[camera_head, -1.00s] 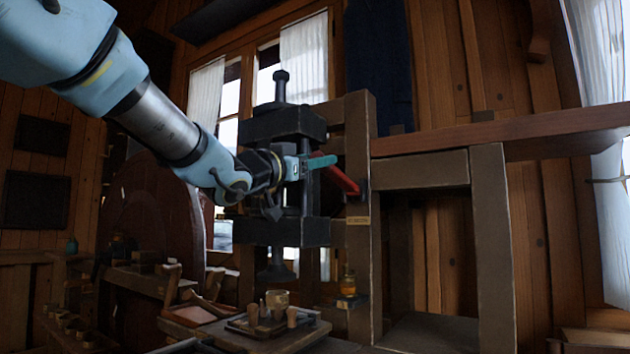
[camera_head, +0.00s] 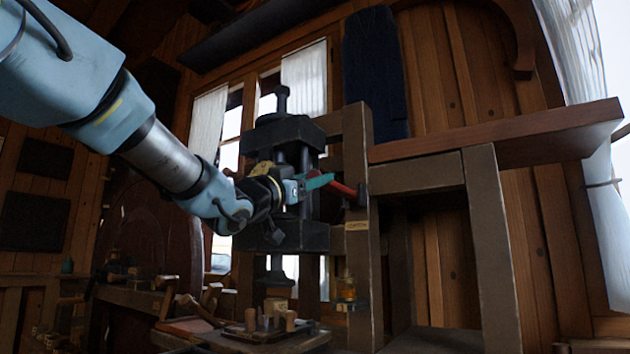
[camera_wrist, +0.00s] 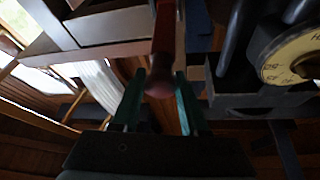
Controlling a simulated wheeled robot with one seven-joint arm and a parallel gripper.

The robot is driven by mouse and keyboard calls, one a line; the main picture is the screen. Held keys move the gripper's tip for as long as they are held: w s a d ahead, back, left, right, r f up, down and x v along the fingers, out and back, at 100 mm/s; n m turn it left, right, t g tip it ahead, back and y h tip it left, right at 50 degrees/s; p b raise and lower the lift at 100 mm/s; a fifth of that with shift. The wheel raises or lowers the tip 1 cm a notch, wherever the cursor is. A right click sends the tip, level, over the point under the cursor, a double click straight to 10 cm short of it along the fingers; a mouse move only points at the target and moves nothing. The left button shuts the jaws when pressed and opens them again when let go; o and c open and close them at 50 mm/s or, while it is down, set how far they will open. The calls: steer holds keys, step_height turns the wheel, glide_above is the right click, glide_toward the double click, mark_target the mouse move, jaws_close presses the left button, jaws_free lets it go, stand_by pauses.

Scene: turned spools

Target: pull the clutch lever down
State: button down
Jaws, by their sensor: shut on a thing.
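The clutch lever (camera_head: 342,189) is a red bar on the brown wooden post of the dark press. It slopes slightly up to the left from its mount on the post. My gripper (camera_head: 318,182) has teal fingers and is shut on the lever's free end. In the wrist view the lever (camera_wrist: 164,42) comes down from the top edge, and its rounded knob (camera_wrist: 159,84) sits between the two teal fingers of my gripper (camera_wrist: 161,90). In the head view the fingers hide the knob.
The dark press (camera_head: 283,130) with its columns stands close beside my gripper. A yellowish dial (camera_wrist: 290,52) is at right in the wrist view. A small label plate (camera_head: 357,225) is below the lever. A bench tray (camera_head: 262,334) with wooden pieces lies below.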

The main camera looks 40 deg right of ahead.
steer(key=shift+d+f, duration=0.1)
steer(key=shift+f, duration=0.25)
steer(key=c, duration=0.8)
jaws_free()
steer(key=o, duration=0.4)
steer(key=shift+r, duration=0.15)
steer(key=shift+c, duration=0.2)
steer(key=b+v, duration=0.1)
steer(key=v, duration=1)
steer(key=shift+b, duration=0.3)
